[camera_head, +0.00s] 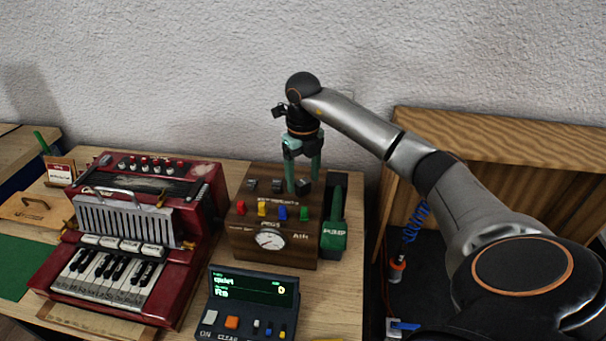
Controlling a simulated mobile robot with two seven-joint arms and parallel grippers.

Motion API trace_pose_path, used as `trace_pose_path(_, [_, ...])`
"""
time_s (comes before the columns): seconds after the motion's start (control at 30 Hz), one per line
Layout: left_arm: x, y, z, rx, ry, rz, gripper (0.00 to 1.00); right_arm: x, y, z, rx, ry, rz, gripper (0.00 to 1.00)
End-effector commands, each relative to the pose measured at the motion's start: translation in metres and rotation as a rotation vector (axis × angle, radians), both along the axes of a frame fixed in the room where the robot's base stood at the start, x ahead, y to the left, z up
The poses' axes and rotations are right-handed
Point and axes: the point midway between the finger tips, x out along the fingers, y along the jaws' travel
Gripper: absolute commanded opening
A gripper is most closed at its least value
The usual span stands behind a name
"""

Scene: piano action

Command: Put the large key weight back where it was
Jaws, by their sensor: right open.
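No object can be told for certain as the large key weight. Several small dark pieces (277,185) sit on the top of the brown wooden box with a gauge (242,246); whether any is a key weight cannot be told. My right gripper (303,180), with teal fingers, points down over the right back part of that box. Its fingers are apart, with one dark piece low between or just in front of them; contact cannot be told. My left gripper is not in view.
A red accordion-like instrument (190,245) with piano keys stands left. A dark device with a green display (262,318) stands in front. A green pump (334,235) adjoins the box. A wooden cabinet (500,150) stands right. Bare table shows at front right.

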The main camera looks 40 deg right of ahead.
Motion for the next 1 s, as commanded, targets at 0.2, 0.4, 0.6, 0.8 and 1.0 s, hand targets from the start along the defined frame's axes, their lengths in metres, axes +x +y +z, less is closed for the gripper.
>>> trace_pose_path(0.2, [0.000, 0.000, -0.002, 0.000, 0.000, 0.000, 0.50, 0.002, 0.000, 0.036, -0.001, -0.008, 0.001, 0.72])
trace_pose_path(0.4, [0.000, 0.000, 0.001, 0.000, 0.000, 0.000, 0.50, 0.001, 0.000, 0.083, -0.001, -0.006, 0.000, 0.72])
trace_pose_path(0.6, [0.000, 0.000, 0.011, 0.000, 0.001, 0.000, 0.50, 0.001, 0.000, 0.112, 0.000, -0.003, 0.001, 0.72])
trace_pose_path(0.8, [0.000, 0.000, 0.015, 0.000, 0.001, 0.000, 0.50, 0.001, 0.000, 0.121, 0.001, -0.001, 0.000, 0.72])
trace_pose_path(1.0, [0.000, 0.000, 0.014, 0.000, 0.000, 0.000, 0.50, 0.001, 0.000, 0.121, 0.001, 0.000, 0.000, 0.72])
